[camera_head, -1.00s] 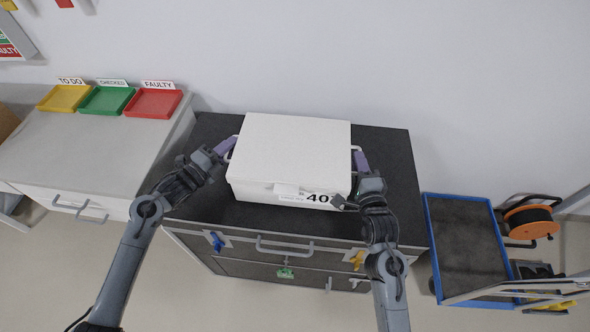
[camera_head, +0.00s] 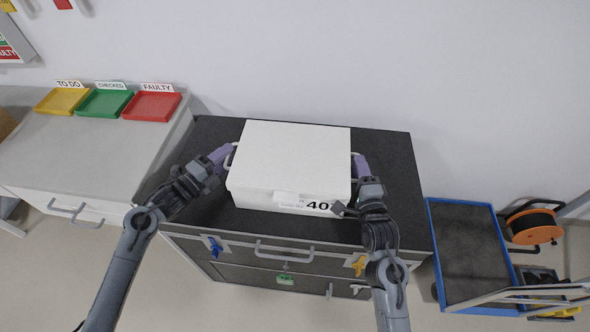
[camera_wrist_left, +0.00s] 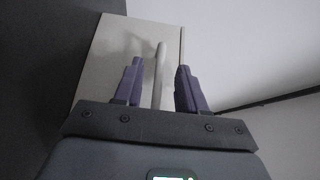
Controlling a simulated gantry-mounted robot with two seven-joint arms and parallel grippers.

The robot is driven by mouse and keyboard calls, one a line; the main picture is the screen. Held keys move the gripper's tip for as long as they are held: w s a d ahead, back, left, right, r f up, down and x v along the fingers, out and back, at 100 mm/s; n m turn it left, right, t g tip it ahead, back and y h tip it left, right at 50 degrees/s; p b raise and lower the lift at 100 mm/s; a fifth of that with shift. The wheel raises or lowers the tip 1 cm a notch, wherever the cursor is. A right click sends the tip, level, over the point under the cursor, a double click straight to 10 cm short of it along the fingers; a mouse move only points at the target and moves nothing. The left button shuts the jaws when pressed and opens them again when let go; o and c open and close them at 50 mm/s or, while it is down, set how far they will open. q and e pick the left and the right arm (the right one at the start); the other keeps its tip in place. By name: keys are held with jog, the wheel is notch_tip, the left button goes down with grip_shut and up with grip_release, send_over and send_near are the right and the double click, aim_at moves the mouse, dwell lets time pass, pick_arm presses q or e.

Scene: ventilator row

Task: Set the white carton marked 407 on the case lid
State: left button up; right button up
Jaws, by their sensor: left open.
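The white carton (camera_head: 292,160) stands upright on the black case lid (camera_head: 393,165), in the middle of it. Its front label shows "40"; the last digit is partly covered by my right arm. I cannot see its underside, but it appears to rest on the lid. My left gripper (camera_head: 228,153) is at the handle on the carton's left side. In the left wrist view its purple fingers (camera_wrist_left: 160,68) are open, with the handle bar (camera_wrist_left: 159,78) between them and gaps on both sides. My right gripper (camera_head: 359,161) is at the right handle; its finger gap is hidden.
A grey counter (camera_head: 80,150) at left holds yellow (camera_head: 63,101), green (camera_head: 104,103) and red (camera_head: 151,106) trays. A blue-edged cart (camera_head: 466,250) stands at right, near an orange cable reel (camera_head: 534,225). Bare lid shows on both sides of the carton.

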pick_arm(q)
jog(key=v, duration=1)
pick_arm(e)
jog(key=shift+s, duration=0.1)
pick_arm(q)
jog(key=shift+s+a, duration=0.15)
pick_arm(e)
jog(key=shift+s, duration=0.25)
jog(key=s, duration=0.7)
jog(key=s+d, duration=0.1)
jog(key=s, duration=0.3)
jog(key=shift+s, duration=0.15)
pick_arm(q)
jog(key=shift+s, duration=0.1)
